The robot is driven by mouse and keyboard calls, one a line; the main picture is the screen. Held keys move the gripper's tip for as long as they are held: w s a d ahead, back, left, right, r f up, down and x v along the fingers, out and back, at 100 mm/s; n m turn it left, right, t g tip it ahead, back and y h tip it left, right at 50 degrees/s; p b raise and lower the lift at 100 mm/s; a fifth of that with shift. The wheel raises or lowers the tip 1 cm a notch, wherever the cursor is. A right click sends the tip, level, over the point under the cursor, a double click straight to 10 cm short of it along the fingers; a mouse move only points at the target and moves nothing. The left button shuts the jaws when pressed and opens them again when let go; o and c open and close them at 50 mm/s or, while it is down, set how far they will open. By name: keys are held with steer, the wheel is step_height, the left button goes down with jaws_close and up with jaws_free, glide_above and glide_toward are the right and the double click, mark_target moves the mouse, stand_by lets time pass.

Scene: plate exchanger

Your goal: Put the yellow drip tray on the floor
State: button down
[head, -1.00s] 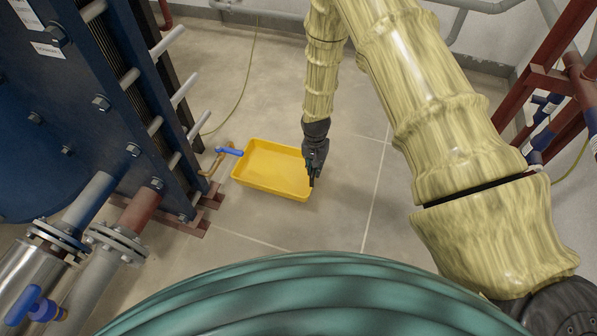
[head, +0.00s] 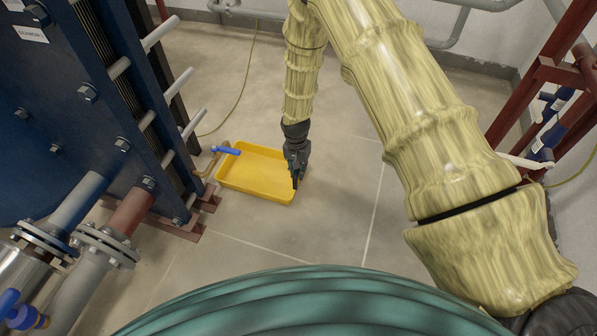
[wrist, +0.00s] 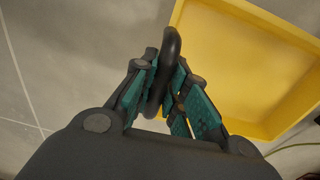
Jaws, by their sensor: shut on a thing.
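The yellow drip tray (head: 258,190) is a shallow rectangular pan at floor level or a little above it; I cannot tell whether it touches the floor. It looks empty and about level. My gripper (head: 296,182) points down at its right side. In the wrist view, my gripper (wrist: 160,95) is shut on a thick black loop handle (wrist: 171,45) beside the tray's wall (wrist: 222,112). The join between the handle and the tray is hidden. The tray fills the upper right of that view.
The blue plate exchanger (head: 75,110) with protruding rods stands left of the tray. A blue-handled valve (head: 223,149) is right at the tray's far left corner. Flanged pipes (head: 100,245) are at the lower left. A red steel frame (head: 540,85) stands at the right. Floor to the tray's right is bare.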

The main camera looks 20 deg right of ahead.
steer(key=c, duration=1.4)
jaws_free()
steer(key=shift+c, duration=0.2)
steer(key=shift+r, duration=0.1)
step_height(320, 180, up, 12)
steer(key=p, duration=0.6)
steer(key=shift+a, duration=0.2)
steer(key=s+d+f+n, duration=0.1)
steer(key=s+f, duration=0.2)
steer(key=s, duration=0.7)
steer(key=s+d+f+n, duration=0.15)
steer(key=s+f, duration=0.25)
steer(key=s, duration=0.6)
steer(key=s+d+f+n, duration=0.1)
steer(key=s+f+n, duration=0.15)
steer(key=s, duration=0.65)
steer(key=s+d+r+n, duration=0.1)
steer(key=s+r, duration=0.1)
steer(key=s, duration=0.9)
steer(key=shift+s, duration=0.3)
steer(key=shift+d+p, duration=0.1)
steer(key=shift+p, duration=0.2)
